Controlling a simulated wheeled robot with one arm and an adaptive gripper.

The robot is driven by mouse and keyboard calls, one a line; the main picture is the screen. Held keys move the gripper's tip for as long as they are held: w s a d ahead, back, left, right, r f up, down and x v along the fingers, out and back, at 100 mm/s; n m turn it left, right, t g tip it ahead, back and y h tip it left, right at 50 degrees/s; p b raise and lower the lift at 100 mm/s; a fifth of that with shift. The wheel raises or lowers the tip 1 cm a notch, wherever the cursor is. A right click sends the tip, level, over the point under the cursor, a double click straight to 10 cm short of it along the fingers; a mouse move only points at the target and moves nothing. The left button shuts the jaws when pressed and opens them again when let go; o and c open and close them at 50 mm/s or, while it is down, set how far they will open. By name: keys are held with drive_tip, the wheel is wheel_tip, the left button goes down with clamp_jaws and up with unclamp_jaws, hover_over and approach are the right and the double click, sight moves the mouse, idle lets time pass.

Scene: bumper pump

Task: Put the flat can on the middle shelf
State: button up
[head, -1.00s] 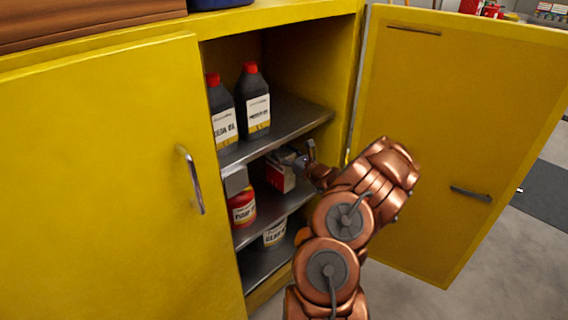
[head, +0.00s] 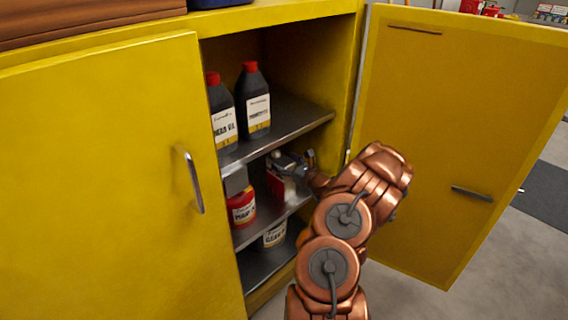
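A red can with a white patch (head: 277,183), which looks like the flat can, is at the middle shelf (head: 298,199) inside the open yellow cabinet. My gripper (head: 290,162) is inside the cabinet at the top of this can, below the upper shelf. The fingertips are small and partly hidden, so I cannot tell whether they are closed on the can. I also cannot tell whether the can rests fully on the shelf. My copper-coloured arm reaches in from the lower right and covers the right part of the shelf.
A red tub (head: 241,207) stands at the left on the middle shelf. Two dark bottles (head: 256,101) with red caps stand on the upper shelf (head: 290,122). A white tub (head: 273,236) is on the bottom shelf. The right door (head: 455,120) is open; the left door (head: 100,180) is shut.

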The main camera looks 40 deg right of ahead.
drive_tip(key=shift+r, duration=0.15)
drive_tip(key=s+p, duration=0.1)
drive_tip(key=s, duration=1.1)
drive_tip(key=shift+a, duration=0.25)
drive_tip(key=shift+a, duration=0.1)
